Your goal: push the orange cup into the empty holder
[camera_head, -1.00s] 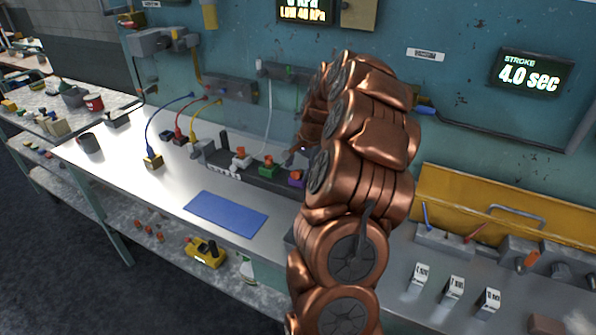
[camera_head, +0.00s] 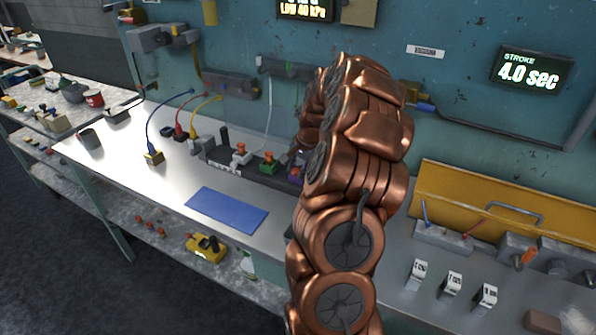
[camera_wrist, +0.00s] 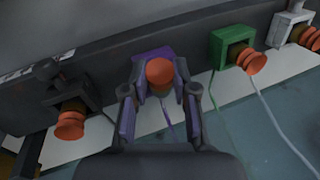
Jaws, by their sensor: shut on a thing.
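In the wrist view an orange ribbed suction cup (camera_wrist: 160,73) is between the two fingers of my gripper (camera_wrist: 160,82), which is shut on it. The purple holder (camera_wrist: 151,54) is directly behind this cup, and its front is partly hidden. I cannot tell how deep the cup sits in it.
The green holder (camera_wrist: 218,48) with an orange cup is to the right, and a white holder (camera_wrist: 281,27) with one is farther right. A dark holder (camera_wrist: 68,84) with a cup is at left. A blue mat (camera_head: 226,211) lies on the bench.

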